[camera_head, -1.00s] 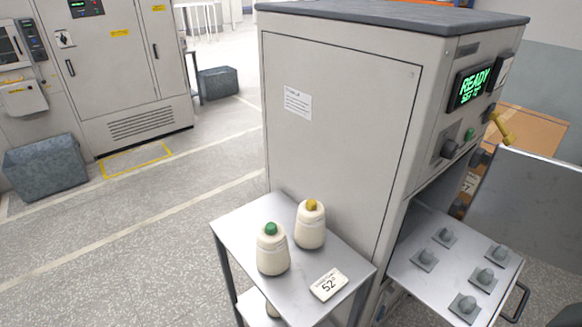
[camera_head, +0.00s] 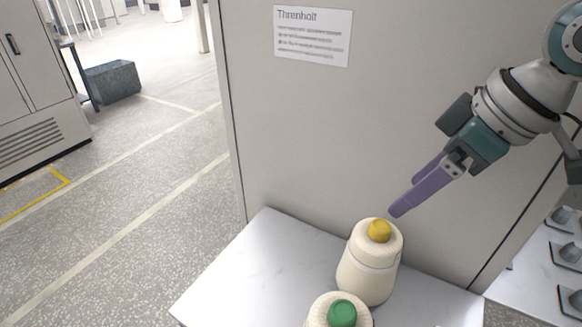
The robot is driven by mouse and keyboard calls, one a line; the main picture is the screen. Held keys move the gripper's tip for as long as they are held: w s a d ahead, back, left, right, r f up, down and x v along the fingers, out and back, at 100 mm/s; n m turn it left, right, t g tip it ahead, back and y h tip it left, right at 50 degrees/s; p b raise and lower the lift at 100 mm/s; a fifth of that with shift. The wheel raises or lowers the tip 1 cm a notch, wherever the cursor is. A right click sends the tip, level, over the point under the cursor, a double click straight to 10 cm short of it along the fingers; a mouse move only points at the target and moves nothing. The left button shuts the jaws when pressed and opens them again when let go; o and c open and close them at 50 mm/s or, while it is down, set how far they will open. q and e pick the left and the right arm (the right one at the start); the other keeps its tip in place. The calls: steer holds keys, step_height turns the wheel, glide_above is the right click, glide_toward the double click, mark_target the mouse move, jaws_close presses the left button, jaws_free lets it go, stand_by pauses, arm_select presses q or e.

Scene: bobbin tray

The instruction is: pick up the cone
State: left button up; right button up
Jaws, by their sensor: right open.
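Two cream cones stand upright on a small pale side table (camera_head: 250,270). The cone with a yellow tip (camera_head: 368,268) is the farther one. The cone with a green tip (camera_head: 322,310) is nearer and cut off by the bottom edge. My right gripper (camera_head: 404,200), with purple fingers, comes in from the upper right. It is open and empty, and its fingertips show just above and right of the yellow tip, apart from it in the picture. One finger partly hides the other. My left gripper is not in view.
A large grey cabinet (camera_head: 300,140) with a paper notice (camera_head: 313,36) stands right behind the table. At the right edge is a tray (camera_head: 530,265) with several grey pegs. Open speckled floor lies to the left, with a dark grey bin (camera_head: 112,82) farther back.

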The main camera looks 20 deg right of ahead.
mark_target(383, 225)
steer(key=x, duration=0.2)
steer(key=shift+s+f, duration=0.15)
steer(key=shift+f, duration=0.2)
steer(key=x, duration=0.3)
steer(key=d+x, duration=0.1)
steer(key=x, duration=0.1)
steer(key=shift+s+f, duration=0.15)
steer(key=shift+s, duration=0.1)
steer(key=shift+w+a+f, duration=0.15)
steer(key=shift+w+f, duration=0.1)
steer(key=shift+f, duration=0.2)
jaws_close()
stand_by(0.4)
